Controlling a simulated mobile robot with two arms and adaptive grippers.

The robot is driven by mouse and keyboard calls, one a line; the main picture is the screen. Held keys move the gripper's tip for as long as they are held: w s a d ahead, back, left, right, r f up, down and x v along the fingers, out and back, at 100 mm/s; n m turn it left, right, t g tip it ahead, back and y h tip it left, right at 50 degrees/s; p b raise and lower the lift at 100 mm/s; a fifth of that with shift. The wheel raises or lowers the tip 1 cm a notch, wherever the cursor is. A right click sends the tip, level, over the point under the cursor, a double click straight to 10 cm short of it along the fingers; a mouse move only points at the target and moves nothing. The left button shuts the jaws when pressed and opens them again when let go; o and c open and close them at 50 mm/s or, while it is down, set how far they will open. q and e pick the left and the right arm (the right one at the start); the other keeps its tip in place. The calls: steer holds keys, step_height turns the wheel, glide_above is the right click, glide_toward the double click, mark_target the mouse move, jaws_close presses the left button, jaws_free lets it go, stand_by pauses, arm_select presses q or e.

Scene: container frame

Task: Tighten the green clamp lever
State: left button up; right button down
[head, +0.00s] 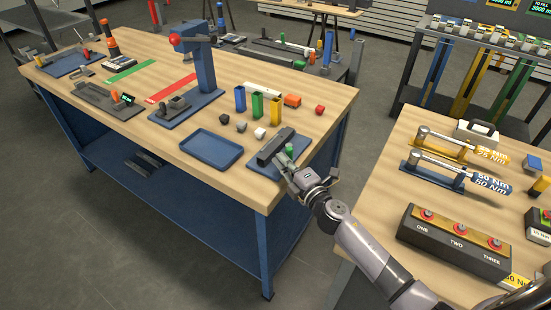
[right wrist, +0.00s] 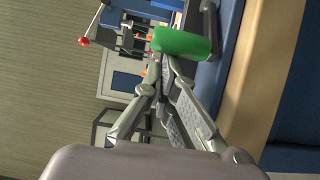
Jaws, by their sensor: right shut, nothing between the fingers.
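The green clamp lever (head: 290,149) shows as a small green piece at the dark clamp block (head: 272,147) near the workbench's right front corner. In the right wrist view the lever is a green rounded bar (right wrist: 183,43) just beyond the fingertips. My right gripper (head: 287,167) is right beside the lever on its near side. Its fingers (right wrist: 167,68) come together and hold nothing. I cannot tell whether the fingertips touch the lever. My left gripper is not in view.
The clamp block stands on a blue base plate (head: 262,165). An empty blue tray (head: 211,147) lies to its left. Blue, green and yellow bins (head: 257,106) and small blocks stand behind. A second table with torque wrenches (head: 440,170) and a button box (head: 455,243) is at right.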

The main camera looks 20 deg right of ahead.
mark_target(292, 154)
steer(key=shift+s+d+n+g+y+b, duration=0.25)
steer(key=shift+d+n+y, duration=0.15)
steer(key=shift+d+y, duration=0.3)
steer(key=shift+s+d+n+g+y+b, duration=0.2)
steer(key=shift+d+n+y, duration=0.25)
steer(key=shift+d, duration=0.35)
steer(key=shift+s+d+n+g+y+b, duration=0.15)
steer(key=shift+s+d+n+y+b, duration=0.15)
steer(key=shift+d+y, duration=0.4)
steer(key=shift+d+h, duration=0.15)
steer(key=shift+h, duration=0.1)
